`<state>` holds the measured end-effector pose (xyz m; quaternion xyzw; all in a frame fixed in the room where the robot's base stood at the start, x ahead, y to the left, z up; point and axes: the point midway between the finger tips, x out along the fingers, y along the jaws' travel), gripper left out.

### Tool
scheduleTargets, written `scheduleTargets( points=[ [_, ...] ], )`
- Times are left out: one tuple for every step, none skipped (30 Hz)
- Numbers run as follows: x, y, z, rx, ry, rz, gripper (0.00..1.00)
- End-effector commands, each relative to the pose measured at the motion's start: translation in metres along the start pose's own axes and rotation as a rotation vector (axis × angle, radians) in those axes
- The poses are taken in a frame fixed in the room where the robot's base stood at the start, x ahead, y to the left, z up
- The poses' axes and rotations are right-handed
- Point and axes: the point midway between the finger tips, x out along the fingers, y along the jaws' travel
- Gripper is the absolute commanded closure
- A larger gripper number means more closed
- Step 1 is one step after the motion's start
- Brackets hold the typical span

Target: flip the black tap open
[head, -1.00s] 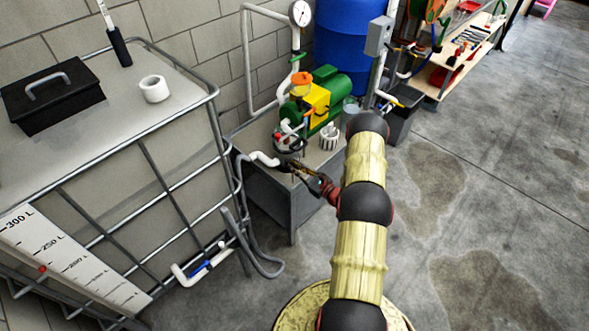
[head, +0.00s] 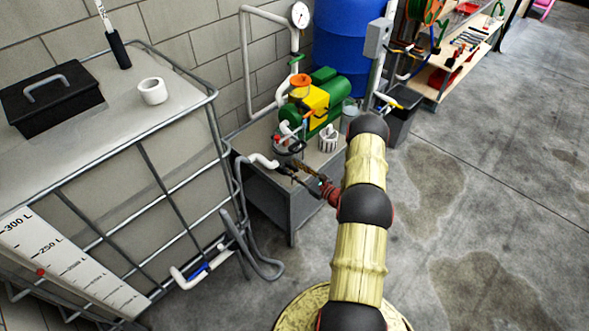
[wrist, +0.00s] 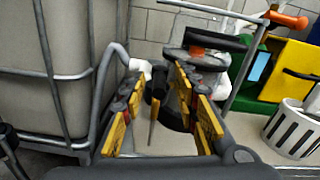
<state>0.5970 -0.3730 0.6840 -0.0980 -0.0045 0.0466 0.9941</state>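The black tap (head: 285,170) is a small dark fitting at the end of a white pipe elbow, at the front of the pump stand in the head view. In the wrist view a black part, seemingly the tap (wrist: 158,80), shows between and beyond my fingertips, right of the white elbow (wrist: 140,67). My gripper (head: 295,172) is at the tap in the head view. In the wrist view my gripper (wrist: 161,88) has its yellow-padded fingers spread on both sides. A thin tan strip stands between them; I cannot tell what it belongs to. Contact with the tap is unclear.
A green and yellow pump (head: 318,98) and slotted white cup (head: 328,138) stand on the grey stand (head: 290,205). Floor at right is clear.

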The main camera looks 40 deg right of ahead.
Motion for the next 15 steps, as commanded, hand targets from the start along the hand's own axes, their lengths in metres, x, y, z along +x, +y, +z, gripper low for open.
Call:
scheduleTargets(
  points=[
    [-0.002,0.000,0.000,0.000,0.001,-0.001,0.70],
    [-0.004,0.000,0.000,0.001,0.001,-0.001,0.70],
    [-0.008,-0.001,0.000,0.001,0.001,-0.001,0.70],
    [-0.011,-0.001,0.000,0.001,0.001,-0.002,0.70],
    [-0.016,-0.001,0.000,0.001,0.002,-0.003,0.70],
    [-0.022,-0.001,-0.001,0.002,0.002,-0.004,0.70],
    [-0.028,-0.001,-0.001,0.003,0.003,-0.003,0.70],
    [-0.034,-0.001,-0.001,0.003,0.003,-0.004,0.70],
    [-0.042,-0.002,-0.001,0.001,0.002,-0.005,0.70],
    [-0.049,-0.002,-0.001,0.001,0.002,-0.004,0.70],
    [-0.055,-0.002,-0.001,0.001,0.002,-0.005,0.70],
    [-0.064,-0.002,0.000,0.002,0.001,-0.005,0.70],
    [-0.070,-0.002,-0.001,0.002,0.001,-0.005,0.70],
    [-0.075,-0.002,-0.001,0.002,0.001,-0.005,0.70],
    [-0.083,-0.002,-0.001,0.001,0.001,-0.004,0.70]
  ],
)
